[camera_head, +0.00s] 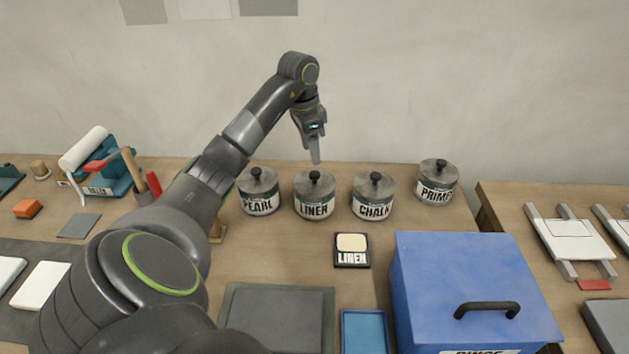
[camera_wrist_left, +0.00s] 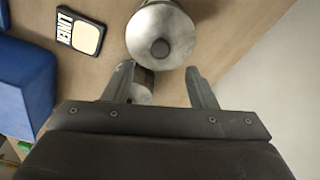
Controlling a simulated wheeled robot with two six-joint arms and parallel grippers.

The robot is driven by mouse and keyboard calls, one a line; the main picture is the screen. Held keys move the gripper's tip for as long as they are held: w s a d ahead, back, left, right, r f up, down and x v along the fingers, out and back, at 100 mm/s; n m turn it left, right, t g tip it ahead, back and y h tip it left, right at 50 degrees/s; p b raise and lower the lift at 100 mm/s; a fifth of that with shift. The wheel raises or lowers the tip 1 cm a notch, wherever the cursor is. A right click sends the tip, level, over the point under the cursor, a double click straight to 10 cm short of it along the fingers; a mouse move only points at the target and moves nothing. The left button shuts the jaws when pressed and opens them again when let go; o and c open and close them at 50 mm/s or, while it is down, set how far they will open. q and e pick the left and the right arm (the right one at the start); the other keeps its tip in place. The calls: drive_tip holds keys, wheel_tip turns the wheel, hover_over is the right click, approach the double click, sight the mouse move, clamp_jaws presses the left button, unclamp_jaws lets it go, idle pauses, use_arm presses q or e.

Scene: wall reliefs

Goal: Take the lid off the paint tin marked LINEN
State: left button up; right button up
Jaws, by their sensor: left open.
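The LINEN tin (camera_head: 314,205) stands on the table, second from left in the row of tins. Its grey lid (camera_head: 302,182) with a dark round knob (camera_head: 315,175) is on it. My left gripper (camera_head: 315,160) points down above and slightly behind that knob, apart from it. In the left wrist view my gripper (camera_wrist_left: 165,78) is open with nothing between its fingers. A lidded tin (camera_wrist_left: 160,30) with a knob shows just beyond the fingertips, its label hidden. Another tin (camera_wrist_left: 143,88) is partly covered by a finger. My right gripper is not in view.
PEARL (camera_head: 259,202) stands left of LINEN; CHALK (camera_head: 373,207) and PRIMER (camera_head: 436,192) stand right. A LINEN card (camera_head: 352,242) lies in front. A blue box (camera_head: 465,270) with a black handle stands front right. The wall is close behind the tins.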

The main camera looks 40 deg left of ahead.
sight(314, 173)
use_arm(q)
wheel_tip(314, 173, down, 2)
drive_tip(key=shift+w+b, duration=0.15)
drive_tip(key=shift+b, duration=0.3)
drive_tip(key=shift+d+f+p, duration=0.1)
drive_tip(key=shift+f+p, duration=0.4)
drive_tip(key=shift+f, duration=0.05)
drive_tip(key=f, duration=0.2)
drive_tip(key=f+p, duration=0.1)
drive_tip(key=shift+w+d+f, duration=0.1)
drive_tip(key=shift+w+f, duration=0.1)
drive_tip(key=shift+w, duration=0.05)
drive_tip(key=shift+f, duration=0.35)
drive_tip(key=shift+r, duration=0.1)
drive_tip(key=c, duration=1.1)
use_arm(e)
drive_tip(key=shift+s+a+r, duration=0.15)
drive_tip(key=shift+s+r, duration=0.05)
